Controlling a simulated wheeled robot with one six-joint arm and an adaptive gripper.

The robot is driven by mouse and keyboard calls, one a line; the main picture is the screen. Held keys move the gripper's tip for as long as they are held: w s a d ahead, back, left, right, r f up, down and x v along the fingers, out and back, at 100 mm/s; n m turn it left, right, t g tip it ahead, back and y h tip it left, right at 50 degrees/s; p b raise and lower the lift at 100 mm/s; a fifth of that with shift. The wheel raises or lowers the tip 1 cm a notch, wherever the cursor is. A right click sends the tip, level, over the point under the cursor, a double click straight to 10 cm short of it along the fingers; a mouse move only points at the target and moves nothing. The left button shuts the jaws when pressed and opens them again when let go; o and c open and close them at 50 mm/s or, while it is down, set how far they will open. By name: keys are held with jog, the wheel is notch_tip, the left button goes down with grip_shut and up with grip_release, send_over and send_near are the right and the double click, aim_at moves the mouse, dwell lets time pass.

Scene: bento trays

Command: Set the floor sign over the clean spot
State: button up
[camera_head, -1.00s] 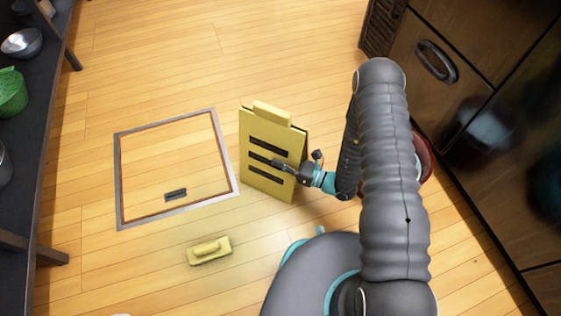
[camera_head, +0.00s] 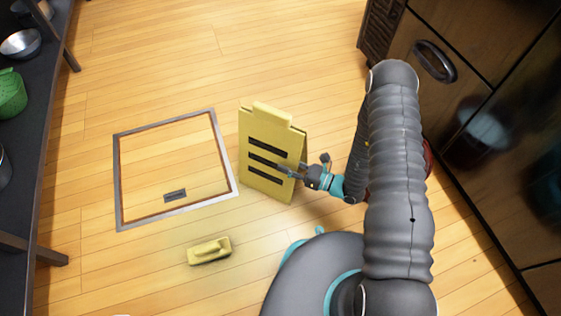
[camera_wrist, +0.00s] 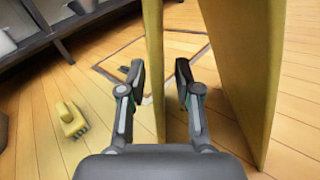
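The yellow floor sign (camera_head: 258,181) with dark bars stands upright on the wooden floor, its two panels spread like a tent. In the wrist view its near panel (camera_wrist: 153,45) passes between my fingers, and the other panel (camera_wrist: 245,90) slants off to the right. My gripper (camera_head: 283,169) is at the sign's right edge, one finger in front of the panel. In the wrist view my gripper (camera_wrist: 160,75) is open, with a gap beside the panel. I cannot make out a distinct clean spot; the floor under the sign is partly hidden.
A framed floor hatch (camera_head: 180,208) with a dark handle lies left of the sign. A yellow scrubbing brush (camera_head: 209,251) lies on the floor in front. A dark shelf (camera_head: 30,130) stands at left, cabinets (camera_head: 470,75) at right. Floor behind the sign is clear.

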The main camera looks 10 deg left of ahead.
jog(key=v, duration=0.9)
jog(key=s+d+r+n+g+h, duration=0.1)
jog(key=s+r+n+g+h, duration=0.2)
jog(key=r+n, duration=0.6)
jog(key=s+d+r+n+g+h, duration=0.1)
jog(key=s+r+n+g+h, duration=0.3)
jog(key=r, duration=0.9)
jog(key=s+d+r+n+t+h, duration=0.3)
jog(key=d+r+n+t+h, duration=0.1)
jog(key=r, duration=0.6)
jog(key=s+d+r+n+t+h, duration=0.3)
jog(key=d+r+n+h, duration=0.3)
jog(key=d+r, duration=0.3)
jog(key=shift+s+d+r+t+h, duration=0.35)
jog(key=shift+r+t, duration=0.1)
jog(key=shift+t, duration=0.35)
notch_tip(320, 180, up, 5)
jog(key=p, duration=0.5)
